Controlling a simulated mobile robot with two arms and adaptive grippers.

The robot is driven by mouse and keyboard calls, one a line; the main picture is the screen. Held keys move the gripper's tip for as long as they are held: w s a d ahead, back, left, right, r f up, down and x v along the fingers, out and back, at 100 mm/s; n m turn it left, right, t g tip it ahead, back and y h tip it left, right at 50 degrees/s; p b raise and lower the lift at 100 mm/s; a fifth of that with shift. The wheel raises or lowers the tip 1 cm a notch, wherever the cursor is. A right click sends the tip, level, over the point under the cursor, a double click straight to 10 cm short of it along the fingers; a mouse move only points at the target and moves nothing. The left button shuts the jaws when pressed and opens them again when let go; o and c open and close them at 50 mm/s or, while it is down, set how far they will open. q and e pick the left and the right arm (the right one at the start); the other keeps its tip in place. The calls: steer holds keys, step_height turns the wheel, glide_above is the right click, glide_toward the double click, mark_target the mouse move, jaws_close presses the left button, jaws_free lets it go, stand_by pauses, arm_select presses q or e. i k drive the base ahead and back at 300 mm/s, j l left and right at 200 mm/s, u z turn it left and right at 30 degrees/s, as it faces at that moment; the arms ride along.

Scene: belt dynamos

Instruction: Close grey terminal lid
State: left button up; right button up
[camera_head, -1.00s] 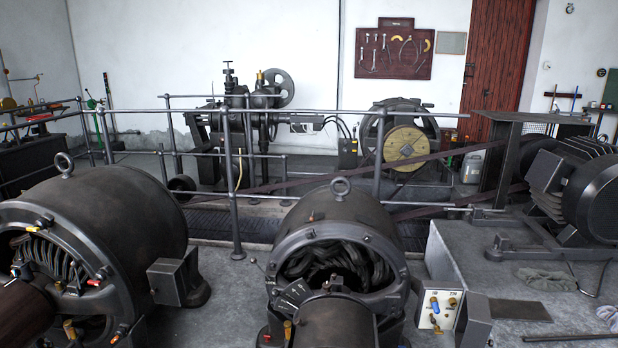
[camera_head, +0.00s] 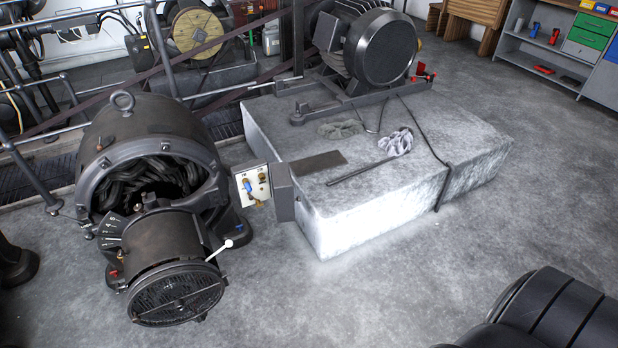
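A grey terminal lid (camera_head: 282,190) stands swung out at the right edge of a pale terminal panel (camera_head: 244,192), between the middle dynamo and the concrete plinth. The panel face is exposed, with brass terminals and a blue-sleeved part (camera_head: 248,186) on it. The lid does not cover the panel. The dynamo (camera_head: 150,150) with a ring on top stands just left of the panel. Neither of my grippers is in view.
The concrete plinth (camera_head: 340,225) carries a dark machine (camera_head: 380,50), rags (camera_head: 397,142), a flat dark plate (camera_head: 318,163) and a rod. A cable (camera_head: 446,185) hangs over its edge. A white-knobbed lever (camera_head: 228,243) sticks out from the dynamo.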

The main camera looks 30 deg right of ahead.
mark_target(282, 183)
steer(key=l+z, duration=0.15)
steer(key=l, duration=1.85)
